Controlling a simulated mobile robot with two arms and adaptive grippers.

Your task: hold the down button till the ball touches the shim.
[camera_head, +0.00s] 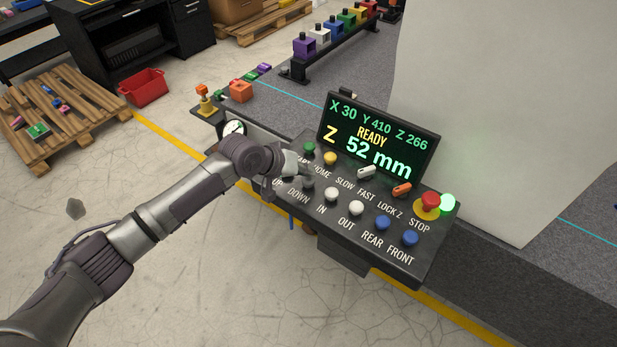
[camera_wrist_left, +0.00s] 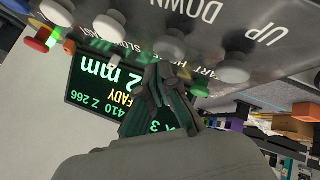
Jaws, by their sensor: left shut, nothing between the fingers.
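The control pendant (camera_head: 340,270) carries labelled buttons. The DOWN button (camera_head: 308,182) is partly covered by my left gripper (camera_head: 297,170) in the head view. The left gripper is shut and empty, low over the UP and DOWN end of the panel. In the left wrist view the DOWN button (camera_wrist_left: 170,47) is a pale round knob just past my fingertips (camera_wrist_left: 158,80); I cannot tell whether they touch. The display (camera_head: 378,140) reads READY, Z 52 mm. I cannot make out the ball or the shim. My right gripper is not in view.
The white IN button (camera_head: 331,194) sits beside DOWN. A red STOP button (camera_head: 430,199) and a green lamp (camera_head: 447,204) are at the panel's right end. A dial gauge (camera_head: 234,127) and an orange block (camera_head: 240,90) are behind my left wrist.

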